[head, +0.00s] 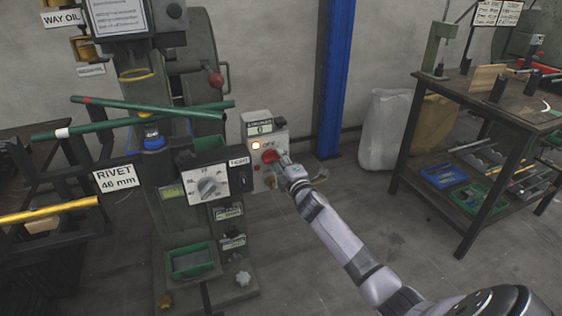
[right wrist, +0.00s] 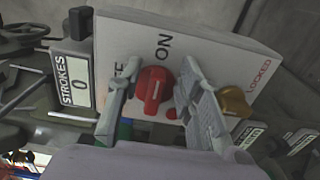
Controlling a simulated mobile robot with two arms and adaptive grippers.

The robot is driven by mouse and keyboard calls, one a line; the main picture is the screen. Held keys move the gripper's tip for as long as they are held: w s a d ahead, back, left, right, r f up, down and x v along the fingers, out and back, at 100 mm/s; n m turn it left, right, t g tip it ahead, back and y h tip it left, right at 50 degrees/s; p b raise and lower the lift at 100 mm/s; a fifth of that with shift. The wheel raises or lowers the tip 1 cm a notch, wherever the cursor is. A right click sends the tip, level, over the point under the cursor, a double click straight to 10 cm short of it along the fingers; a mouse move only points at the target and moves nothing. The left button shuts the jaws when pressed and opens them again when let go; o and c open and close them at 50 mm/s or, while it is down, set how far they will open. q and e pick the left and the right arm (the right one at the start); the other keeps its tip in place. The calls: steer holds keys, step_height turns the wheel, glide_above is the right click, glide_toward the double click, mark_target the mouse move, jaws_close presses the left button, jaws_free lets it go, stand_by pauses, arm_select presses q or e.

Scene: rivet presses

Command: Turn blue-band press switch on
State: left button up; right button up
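The press (head: 135,165) has a blue band (head: 152,140) on its column. Its pale switch box (head: 262,130) carries a red rotary switch (head: 270,156), a lit amber lamp (head: 255,145) and a counter reading 0. My right gripper (head: 281,158) is at the switch. In the right wrist view, the gripper's two fingers (right wrist: 160,75) stand apart on either side of the red switch (right wrist: 153,92), with a narrow gap visible at the left. The word ON shows above the switch; the other label is partly hidden by the left finger. My left gripper is not in view.
A brass part (right wrist: 234,101) is close to the right finger.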

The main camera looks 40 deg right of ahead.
steer(key=v, duration=1.2)
stand_by(0.4)
